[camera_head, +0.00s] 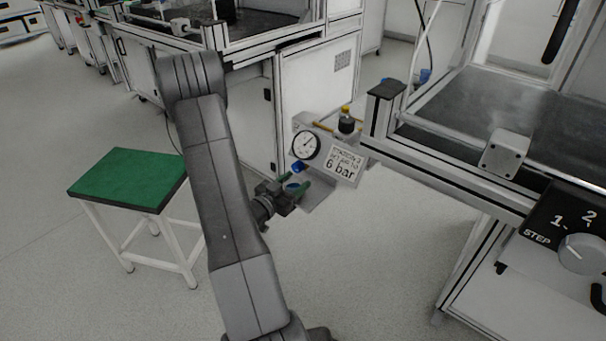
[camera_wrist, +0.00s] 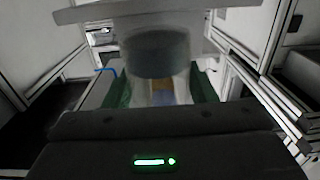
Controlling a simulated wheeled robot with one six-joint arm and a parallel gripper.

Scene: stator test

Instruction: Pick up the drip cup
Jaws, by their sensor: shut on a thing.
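The drip cup (camera_wrist: 157,54) is between my green fingers in the wrist view, with a dark blue-green band across its pale, translucent body. In the head view, the drip cup (camera_head: 293,187) is a small bluish shape, largely covered by my gripper (camera_head: 295,184). My gripper is shut on the cup, in front of the gauge unit and close to its grey ledge. In the wrist view my gripper (camera_wrist: 162,92) has one green finger on each side of the cup. Whether the cup touches the gauge unit cannot be told.
A round pressure gauge (camera_head: 306,145) and a "6 bar" sign (camera_head: 343,166) are just above my gripper. A workbench with a STEP dial (camera_head: 582,253) stands at the right. A green-topped stool (camera_head: 130,173) stands at the left. Open floor lies below my gripper.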

